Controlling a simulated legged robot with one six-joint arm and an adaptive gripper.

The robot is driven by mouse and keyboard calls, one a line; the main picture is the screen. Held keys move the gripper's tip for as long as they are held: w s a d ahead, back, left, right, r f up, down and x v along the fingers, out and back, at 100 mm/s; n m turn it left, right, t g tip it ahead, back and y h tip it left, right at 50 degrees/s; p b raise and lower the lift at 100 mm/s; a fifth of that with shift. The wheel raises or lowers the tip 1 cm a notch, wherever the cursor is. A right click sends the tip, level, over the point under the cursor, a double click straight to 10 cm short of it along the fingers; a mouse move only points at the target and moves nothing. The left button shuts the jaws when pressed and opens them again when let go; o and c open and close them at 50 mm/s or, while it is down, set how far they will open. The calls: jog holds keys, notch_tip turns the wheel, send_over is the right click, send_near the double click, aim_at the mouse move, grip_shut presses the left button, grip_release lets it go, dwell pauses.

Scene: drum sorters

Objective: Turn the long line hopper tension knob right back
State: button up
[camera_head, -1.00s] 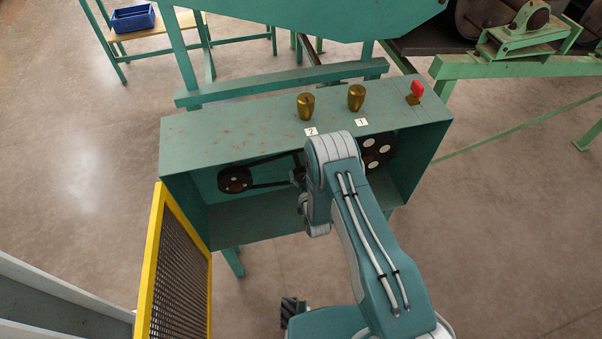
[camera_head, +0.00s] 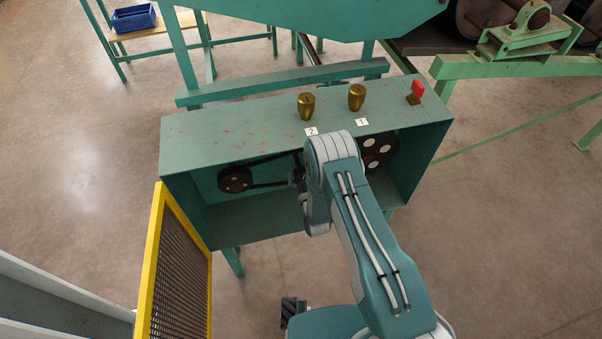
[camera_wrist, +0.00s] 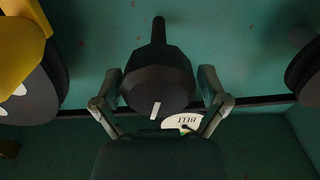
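A dark faceted knob (camera_wrist: 157,72) with a white pointer line on its face shows in the wrist view, in front of the teal back wall. A dark rod sticks out beyond it. My gripper (camera_wrist: 160,88) has one finger on each side of the knob, very close to its sides. I cannot tell whether the fingers touch it. A white oval plate reading "BELT" (camera_wrist: 182,121), upside down, lies just past the knob, partly hidden. In the head view my arm reaches to the open front of the teal box (camera_head: 235,133) and hides the gripper and most of the knob.
Inside the box are a small pulley (camera_head: 235,179) and a larger wheel with white spots (camera_head: 378,150), linked by a belt. A yellow mesh guard (camera_head: 178,275) stands open at left.

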dwell(0.3)
jog(key=v, duration=1.2)
